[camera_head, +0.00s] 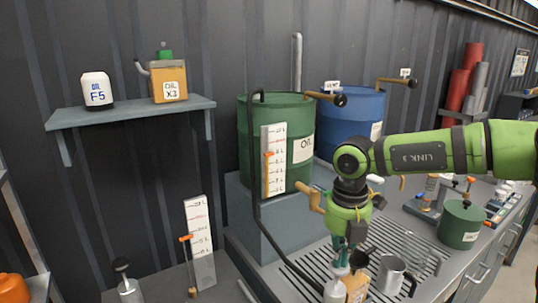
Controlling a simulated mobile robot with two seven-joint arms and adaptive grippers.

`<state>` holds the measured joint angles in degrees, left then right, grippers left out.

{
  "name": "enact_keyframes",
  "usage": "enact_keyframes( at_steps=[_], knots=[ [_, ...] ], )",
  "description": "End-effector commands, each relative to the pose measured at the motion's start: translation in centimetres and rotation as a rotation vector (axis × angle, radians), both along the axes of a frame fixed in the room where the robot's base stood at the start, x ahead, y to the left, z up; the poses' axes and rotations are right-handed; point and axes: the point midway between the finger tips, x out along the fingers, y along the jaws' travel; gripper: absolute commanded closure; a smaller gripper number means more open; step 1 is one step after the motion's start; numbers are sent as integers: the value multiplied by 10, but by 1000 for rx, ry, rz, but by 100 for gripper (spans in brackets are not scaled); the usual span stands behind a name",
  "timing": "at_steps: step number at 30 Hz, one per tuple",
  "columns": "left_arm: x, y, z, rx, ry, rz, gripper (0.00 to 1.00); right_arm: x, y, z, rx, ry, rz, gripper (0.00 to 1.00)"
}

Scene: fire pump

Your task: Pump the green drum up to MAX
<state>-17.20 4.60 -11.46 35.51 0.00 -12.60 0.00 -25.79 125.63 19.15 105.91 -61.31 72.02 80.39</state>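The green drum (248,135) stands on a grey block at the back of the bench, with an "OIL" label on its side. A white gauge board (274,178) with a litre scale stands against its front; an orange marker (268,154) sits in its upper half. A brass crank handle (322,96) sticks out at the drum's top right, and a brass tap (312,200) is low on its right. My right gripper (342,267) points down over the grated bench, just above a white-topped bottle (334,292). Whether its fingers touch anything is unclear. My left gripper is not in view.
A blue drum (352,112) with its own crank stands behind right. An orange can (358,284) and a metal mug (390,274) sit beside my gripper. A small green canister (460,226) stands right. A second gauge board (200,242) stands lower left. A shelf (130,112) holds oil containers.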

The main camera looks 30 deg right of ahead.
Motion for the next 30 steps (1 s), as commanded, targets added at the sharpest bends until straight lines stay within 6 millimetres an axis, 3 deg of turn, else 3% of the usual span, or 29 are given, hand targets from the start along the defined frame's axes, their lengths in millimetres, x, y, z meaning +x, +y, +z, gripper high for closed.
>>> enact_keyframes(
  at_steps=[30],
  knots=[
    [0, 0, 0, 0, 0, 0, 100, -2, 0, -43, 1, 7, -1, 100]
  ],
)
